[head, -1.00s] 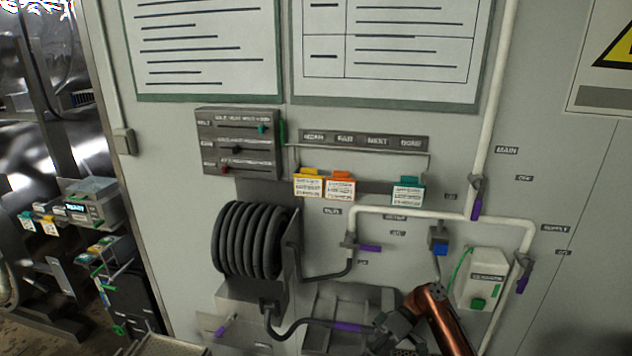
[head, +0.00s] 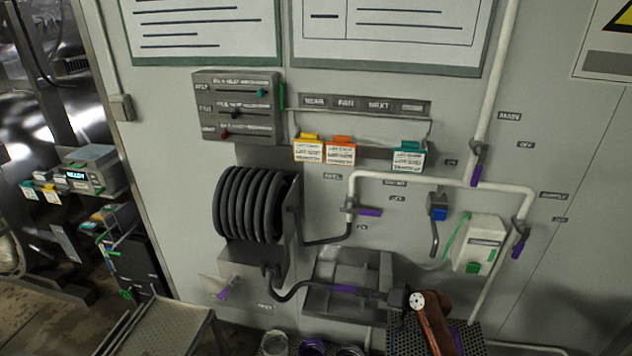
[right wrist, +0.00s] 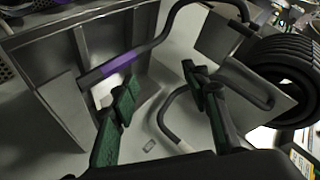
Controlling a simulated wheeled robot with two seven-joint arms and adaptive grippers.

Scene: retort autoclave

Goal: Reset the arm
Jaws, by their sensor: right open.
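My right arm comes up from the bottom of the head view. Its dark gripper (head: 398,298) is at the right of the grey holder with the hose wand. In the right wrist view its two green-padded fingers (right wrist: 163,85) stand apart with nothing held between them. The black hose with a purple band (right wrist: 118,64) passes beyond the fingertips and rests across the grey holder (right wrist: 62,92). The purple band also shows in the head view (head: 345,289). Any contact between gripper and hose cannot be told. My left gripper is not in view.
A coiled black hose reel (head: 250,205) is on the wall left of the gripper. White pipes with purple-handled valves (head: 478,168) and a white box (head: 480,243) are to its upper right. Several cups (head: 312,347) stand below. A perforated grey table (head: 160,325) is at lower left.

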